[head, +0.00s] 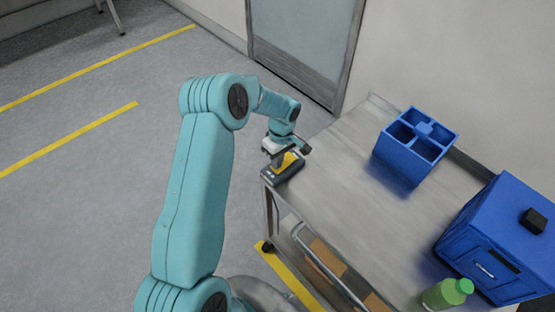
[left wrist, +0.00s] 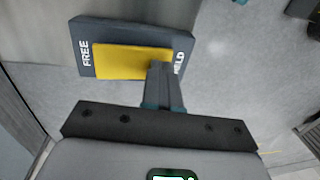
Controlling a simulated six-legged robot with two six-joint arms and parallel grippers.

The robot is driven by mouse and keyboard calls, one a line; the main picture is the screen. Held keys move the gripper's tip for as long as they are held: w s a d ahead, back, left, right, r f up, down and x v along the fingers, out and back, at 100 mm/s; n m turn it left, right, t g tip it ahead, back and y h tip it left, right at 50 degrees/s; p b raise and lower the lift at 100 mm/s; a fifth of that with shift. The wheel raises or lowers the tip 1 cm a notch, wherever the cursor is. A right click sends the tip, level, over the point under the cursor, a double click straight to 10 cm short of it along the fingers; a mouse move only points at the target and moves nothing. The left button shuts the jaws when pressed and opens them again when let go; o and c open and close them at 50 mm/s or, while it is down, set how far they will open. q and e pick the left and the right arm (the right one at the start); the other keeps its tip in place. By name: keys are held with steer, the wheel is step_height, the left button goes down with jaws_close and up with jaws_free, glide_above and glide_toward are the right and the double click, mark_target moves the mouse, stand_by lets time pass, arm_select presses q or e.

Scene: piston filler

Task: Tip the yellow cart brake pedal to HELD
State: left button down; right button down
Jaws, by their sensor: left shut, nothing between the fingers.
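The yellow brake pedal (left wrist: 120,61) sits on a dark base plate (left wrist: 85,33) marked FREE at the left end and HELD at the right end in the left wrist view. In the head view the yellow pedal (head: 290,159) and its base (head: 283,175) are at the cart's near left corner. My left gripper (left wrist: 161,68) is shut and empty, its fingertips over the pedal's HELD end and partly hiding the H. I cannot tell whether they touch it, nor which way the pedal tilts. In the head view my left gripper (head: 279,161) is at the pedal. My right gripper is not in view.
The grey cart top (head: 345,160) carries a blue divided bin (head: 408,165), a blue box (head: 500,235) with a black knob, and a green bottle (head: 447,294). The cart top between pedal and bin is clear. A door (head: 305,40) and wall stand behind.

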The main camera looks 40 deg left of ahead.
arm_select(q)
steer(key=shift+r, duration=0.8)
step_height(320, 180, up, 16)
steer(key=w, duration=0.2)
steer(key=shift+b, duration=0.4)
steer(key=shift+s, duration=0.1)
